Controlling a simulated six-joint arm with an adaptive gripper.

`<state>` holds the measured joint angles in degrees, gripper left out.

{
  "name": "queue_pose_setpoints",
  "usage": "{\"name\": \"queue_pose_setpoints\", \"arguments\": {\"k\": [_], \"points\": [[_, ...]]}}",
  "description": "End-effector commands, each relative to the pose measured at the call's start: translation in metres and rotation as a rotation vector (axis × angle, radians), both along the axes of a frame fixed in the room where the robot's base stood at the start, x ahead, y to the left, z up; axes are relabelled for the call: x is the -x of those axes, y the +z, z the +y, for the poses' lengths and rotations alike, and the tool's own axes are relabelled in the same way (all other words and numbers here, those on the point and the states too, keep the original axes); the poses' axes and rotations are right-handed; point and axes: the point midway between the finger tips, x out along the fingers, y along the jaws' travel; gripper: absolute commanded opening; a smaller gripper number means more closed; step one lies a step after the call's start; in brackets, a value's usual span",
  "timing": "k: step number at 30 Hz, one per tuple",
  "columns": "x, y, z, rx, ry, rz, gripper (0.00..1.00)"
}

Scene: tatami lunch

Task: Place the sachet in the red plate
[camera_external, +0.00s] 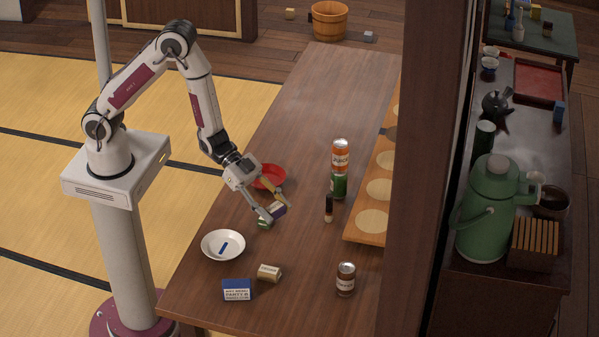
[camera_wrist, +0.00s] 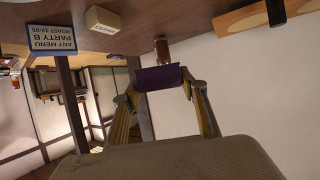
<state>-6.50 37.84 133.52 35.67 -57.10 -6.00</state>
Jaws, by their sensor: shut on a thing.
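The red plate (camera_external: 268,176) lies on the wooden table, partly hidden behind my gripper. My gripper (camera_external: 279,211) is above the table in front of the plate, towards the camera and slightly right. It is shut on a small dark purple-blue packet (camera_external: 278,209), which seems to be the sachet. In the wrist view the packet (camera_wrist: 158,78) spans the gap between the fingertips (camera_wrist: 158,88). The packet is outside the red plate. A small green item (camera_external: 265,222) shows at the near fingertip; whether they touch is unclear.
A blue-white sign box (camera_external: 236,291), beige block (camera_external: 269,272) and jar (camera_external: 346,280) stand in front. The table's far end is clear.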

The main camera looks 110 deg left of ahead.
Motion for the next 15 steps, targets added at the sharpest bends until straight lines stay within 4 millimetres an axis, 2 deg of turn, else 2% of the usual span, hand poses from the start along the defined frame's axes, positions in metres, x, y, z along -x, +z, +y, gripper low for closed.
{"name": "queue_pose_setpoints", "arguments": {"k": [15], "points": [[-0.03,0.002,0.054,0.001,0.321,-0.001,0.31]]}}
